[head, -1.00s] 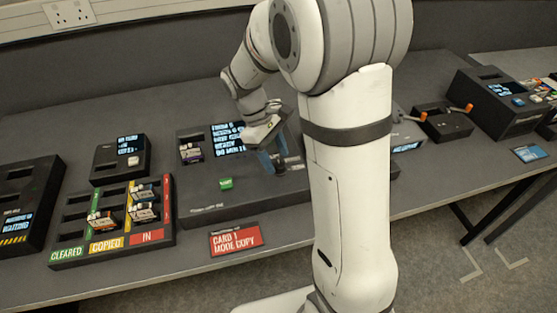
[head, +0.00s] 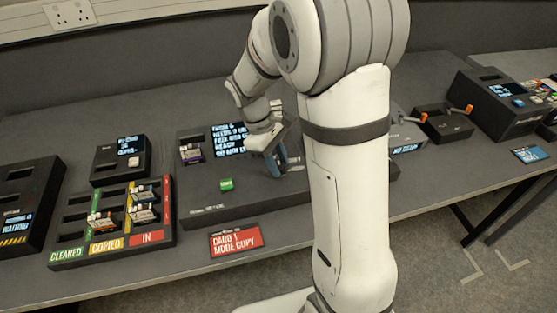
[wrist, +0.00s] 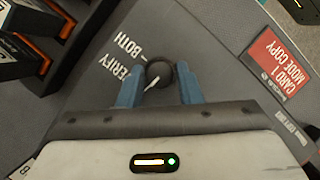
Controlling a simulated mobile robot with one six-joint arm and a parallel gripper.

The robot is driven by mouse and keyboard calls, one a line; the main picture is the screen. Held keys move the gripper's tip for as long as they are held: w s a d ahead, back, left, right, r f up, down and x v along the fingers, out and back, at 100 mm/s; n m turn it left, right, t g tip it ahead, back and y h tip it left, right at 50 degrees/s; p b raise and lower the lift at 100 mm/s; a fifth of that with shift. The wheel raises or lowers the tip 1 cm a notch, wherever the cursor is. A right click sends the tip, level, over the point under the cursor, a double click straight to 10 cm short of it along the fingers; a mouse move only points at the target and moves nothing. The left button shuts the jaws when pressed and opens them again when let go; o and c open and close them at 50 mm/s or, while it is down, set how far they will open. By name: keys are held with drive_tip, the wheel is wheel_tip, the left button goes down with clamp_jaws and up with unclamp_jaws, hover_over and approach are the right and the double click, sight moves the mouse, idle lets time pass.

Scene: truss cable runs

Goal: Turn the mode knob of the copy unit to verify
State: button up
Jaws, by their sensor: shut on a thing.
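The copy unit (head: 205,211) is a wide dark box with a lit screen and a green button (head: 226,184). In the wrist view its mode knob (wrist: 161,74) is round and black with a white pointer line. My gripper (wrist: 159,79) is shut on the knob, one blue finger on each side. The pointer slants toward the lower left of that view, by the left finger. White labels on the panel (wrist: 185,30) read "BOTH" and, partly hidden, "VERIFY". In the head view my gripper (head: 283,156) is over the unit's right part and hides the knob.
A red sign (head: 236,242) reading "CARD 1 MODE COPY" lies in front of the unit. A card rack (head: 70,225) with cards stands to the left. A card sits in the unit's slot (head: 190,152). My arm covers the unit's right side.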

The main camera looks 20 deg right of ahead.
drive_tip(key=shift+m, duration=0.3)
drive_tip(key=m+g+y+p, duration=0.1)
drive_tip(key=m+p, duration=0.1)
drive_tip(key=m, duration=0.1)
drive_tip(key=shift+d+r, duration=0.1)
drive_tip(key=shift+w+d+m+y+p, duration=0.1)
drive_tip(key=shift+m+y+p, duration=0.75)
drive_tip(key=shift+m, duration=1.65)
drive_tip(key=shift+y, duration=0.25)
drive_tip(key=o, duration=1)
drive_tip(key=shift+c, duration=0.2)
drive_tip(key=v, duration=0.7)
drive_tip(key=shift+w+r, duration=0.25)
drive_tip(key=shift+r, duration=0.05)
